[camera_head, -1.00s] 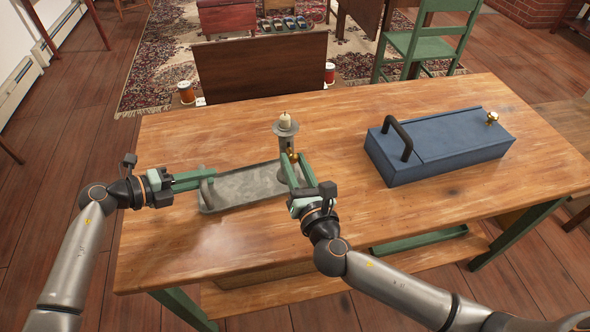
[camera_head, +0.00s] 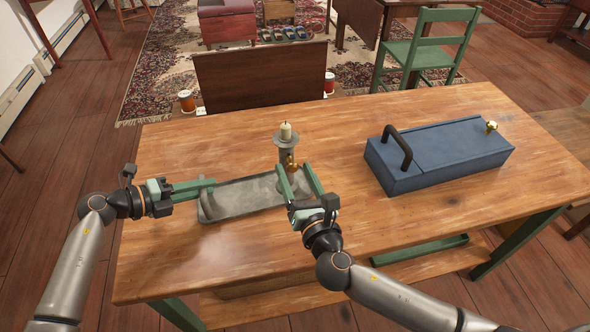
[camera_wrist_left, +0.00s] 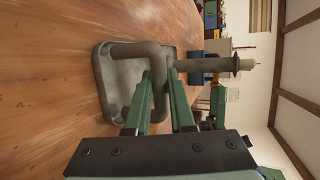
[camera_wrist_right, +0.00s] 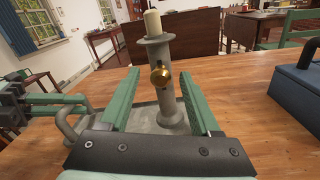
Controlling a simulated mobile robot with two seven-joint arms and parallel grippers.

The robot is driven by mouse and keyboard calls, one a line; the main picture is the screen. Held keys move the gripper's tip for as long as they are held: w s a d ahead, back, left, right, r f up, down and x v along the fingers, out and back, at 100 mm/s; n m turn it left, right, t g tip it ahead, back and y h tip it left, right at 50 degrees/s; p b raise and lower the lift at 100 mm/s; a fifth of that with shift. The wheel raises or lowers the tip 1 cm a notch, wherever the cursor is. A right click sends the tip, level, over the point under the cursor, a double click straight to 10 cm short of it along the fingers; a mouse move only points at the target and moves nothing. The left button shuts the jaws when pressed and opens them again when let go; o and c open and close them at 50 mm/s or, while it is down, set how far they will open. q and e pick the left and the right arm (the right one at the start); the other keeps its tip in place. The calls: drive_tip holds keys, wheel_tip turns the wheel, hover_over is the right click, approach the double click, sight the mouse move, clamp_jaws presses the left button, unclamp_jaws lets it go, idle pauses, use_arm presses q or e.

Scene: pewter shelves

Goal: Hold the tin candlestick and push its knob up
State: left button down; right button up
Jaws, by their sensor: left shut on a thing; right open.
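The tin candlestick has a grey tray base (camera_head: 240,198), a handle at its left end, and an upright column (camera_head: 286,150) with a pale candle (camera_head: 286,131) on top. A brass knob (camera_wrist_right: 160,76) sits on the column's near side, below the drip pan. My left gripper (camera_head: 208,188) is shut on the candlestick's handle, which also shows in the left wrist view (camera_wrist_left: 160,82). My right gripper (camera_head: 298,172) is open in front of the column. In the right wrist view its fingers (camera_wrist_right: 160,85) lie either side of the column and knob, apart from both.
A blue box (camera_head: 440,150) with a dark handle and brass knob stands at the right of the wooden table (camera_head: 350,235). A dark wooden panel (camera_head: 262,75) stands behind the table. The table's middle and front right are clear.

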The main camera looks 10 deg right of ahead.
drive_tip(key=s, duration=0.6)
drive_tip(key=shift+s+d, duration=0.3)
use_arm(q)
drive_tip(key=c, duration=0.7)
unclamp_jaws()
drive_tip(key=v, duration=1.2)
